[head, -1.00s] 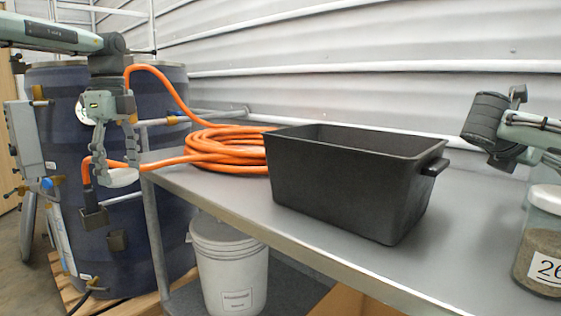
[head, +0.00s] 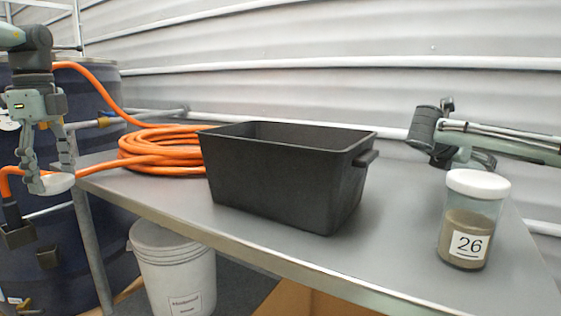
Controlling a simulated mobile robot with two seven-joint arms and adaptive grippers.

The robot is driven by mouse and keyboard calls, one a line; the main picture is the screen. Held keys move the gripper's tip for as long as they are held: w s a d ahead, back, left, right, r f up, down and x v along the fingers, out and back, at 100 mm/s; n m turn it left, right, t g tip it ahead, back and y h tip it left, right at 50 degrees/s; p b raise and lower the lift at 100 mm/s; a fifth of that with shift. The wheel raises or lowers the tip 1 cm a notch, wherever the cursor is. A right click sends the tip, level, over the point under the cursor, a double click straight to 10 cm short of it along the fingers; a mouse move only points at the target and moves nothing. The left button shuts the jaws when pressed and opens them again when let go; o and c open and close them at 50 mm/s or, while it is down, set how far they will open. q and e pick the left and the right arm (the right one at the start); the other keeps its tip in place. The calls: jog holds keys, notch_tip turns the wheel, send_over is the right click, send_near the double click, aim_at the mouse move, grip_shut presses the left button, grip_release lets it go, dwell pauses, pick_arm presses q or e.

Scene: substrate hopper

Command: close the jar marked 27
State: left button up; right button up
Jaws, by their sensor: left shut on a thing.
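My left gripper (head: 55,178) is at the far left in the head view, pointing down, shut on a white round lid (head: 58,184). It holds the lid in the air beyond the bench's left end, in front of the dark blue barrel. No jar marked 27 shows. A glass jar marked 26 (head: 465,225) stands upright at the right of the bench, part full of brown grains, with a white lid on top. My right arm comes in from the right behind this jar; its fingers cannot be made out.
The grey bench (head: 400,265) holds a black open bin (head: 285,180) in the middle and a coiled orange hose (head: 160,150) at back left. A lidded white bucket (head: 175,270) stands below. Bench surface between bin and jar 26 is clear.

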jog(key=shift+d, duration=0.15)
jog(key=x, duration=0.5)
jog(key=shift+d+r, duration=0.15)
jog(key=shift+d, duration=0.05)
jog(key=c, duration=1.6)
jog(key=shift+r, duration=0.15)
jog(key=shift+c, duration=0.2)
jog(key=r, duration=0.4)
jog(key=shift+w+a+r, duration=0.1)
jog(key=shift+a+r, duration=0.05)
jog(key=shift+a, duration=0.15)
jog(key=shift+c, duration=0.2)
jog(key=w+a+r, duration=0.1)
jog(key=a+r, duration=0.1)
jog(key=a, duration=0.1)
jog(key=w+a+r+p, duration=0.1)
jog(key=w+a+r, duration=0.1)
jog(key=a, duration=0.2)
jog(key=w+a+r, duration=0.1)
jog(key=a+r, duration=0.1)
jog(key=a, duration=0.1)
jog(key=shift+w+a+r, duration=0.15)
jog(key=shift+r, duration=0.1)
jog(key=shift+c, duration=0.3)
